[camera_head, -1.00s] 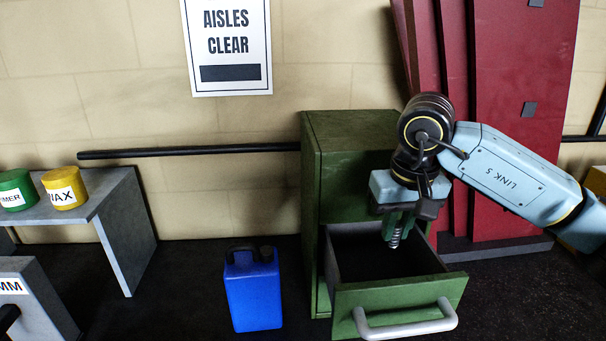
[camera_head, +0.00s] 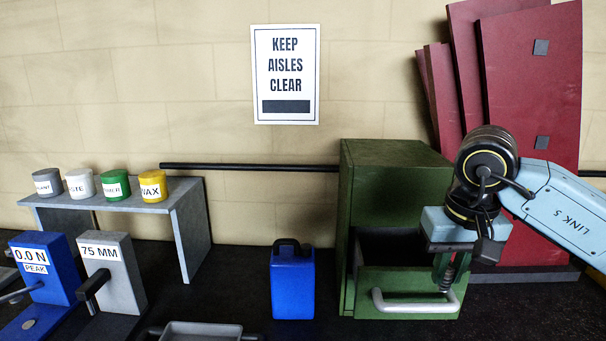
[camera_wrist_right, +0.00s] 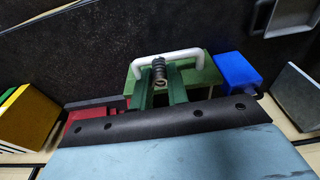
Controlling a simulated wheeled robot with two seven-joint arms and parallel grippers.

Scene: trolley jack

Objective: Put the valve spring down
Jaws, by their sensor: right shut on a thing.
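My right gripper (camera_head: 449,268) is shut on the valve spring (camera_head: 446,280), a small dark coil that hangs below the green fingers. It overlaps the front of the open green drawer (camera_head: 400,281), at the right end of its pale handle (camera_head: 410,307). In the right wrist view the spring (camera_wrist_right: 159,71) sits between the fingertips (camera_wrist_right: 160,85), in front of the white handle (camera_wrist_right: 143,63). I cannot tell its exact height over the drawer front. The drawer's inside is dark and partly hidden by the gripper. My left gripper is not in view.
A blue can (camera_head: 292,284) stands left of the green cabinet (camera_head: 392,190). A grey shelf (camera_head: 118,207) holds several labelled pots. A 75 MM block (camera_head: 112,278), a blue gauge (camera_head: 48,272) and a grey tray (camera_head: 203,330) are at lower left. Red panels (camera_head: 528,120) lean behind my arm.

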